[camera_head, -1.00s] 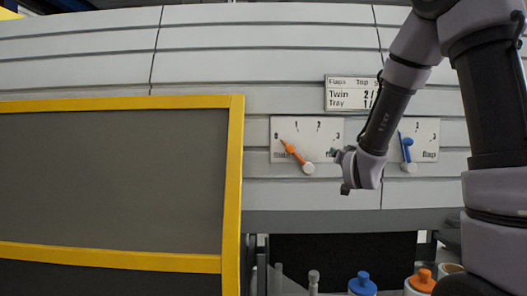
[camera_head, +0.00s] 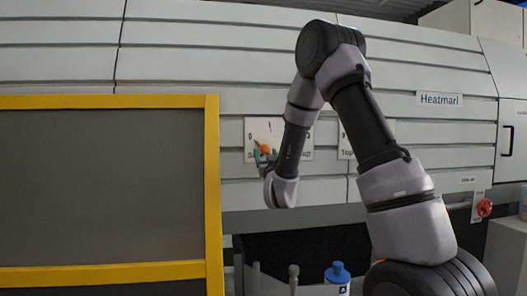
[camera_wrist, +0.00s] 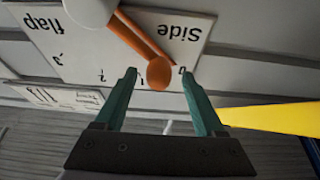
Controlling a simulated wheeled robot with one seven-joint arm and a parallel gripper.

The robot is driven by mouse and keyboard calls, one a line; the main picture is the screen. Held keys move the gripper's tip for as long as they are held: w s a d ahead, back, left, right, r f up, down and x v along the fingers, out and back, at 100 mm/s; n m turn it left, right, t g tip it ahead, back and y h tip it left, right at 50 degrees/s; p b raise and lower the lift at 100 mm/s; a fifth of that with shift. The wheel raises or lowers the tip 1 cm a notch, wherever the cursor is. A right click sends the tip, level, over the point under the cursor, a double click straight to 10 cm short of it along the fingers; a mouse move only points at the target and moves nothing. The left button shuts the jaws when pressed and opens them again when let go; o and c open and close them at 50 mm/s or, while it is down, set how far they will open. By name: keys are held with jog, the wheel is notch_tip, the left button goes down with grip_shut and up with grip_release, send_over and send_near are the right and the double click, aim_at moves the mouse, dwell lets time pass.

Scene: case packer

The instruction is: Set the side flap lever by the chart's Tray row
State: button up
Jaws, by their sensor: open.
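The side flap plate (camera_wrist: 185,30) shows upside down in the wrist view, with a scale from 0 to 3, and also in the head view (camera_head: 252,131). Its orange lever (camera_wrist: 145,38) runs from a pale round hub (camera_wrist: 90,10) to a rounded tip near the 0 and 1 marks. My gripper (camera_wrist: 162,92) is open, with its green fingers on either side of the lever tip; contact cannot be told. It also shows in the head view (camera_head: 265,158). A white chart (camera_wrist: 55,97) is at lower left in the wrist view, its text unreadable.
A yellow-framed guard (camera_head: 213,190) stands left of the plate. A second plate (camera_head: 344,143) is mostly hidden behind my arm. A blue-capped bottle (camera_head: 337,273) stands below. A red knob (camera_head: 484,208) is at far right.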

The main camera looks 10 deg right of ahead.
jog(key=shift+x, duration=1.75)
jog(key=shift+d, duration=0.1)
grip_shut()
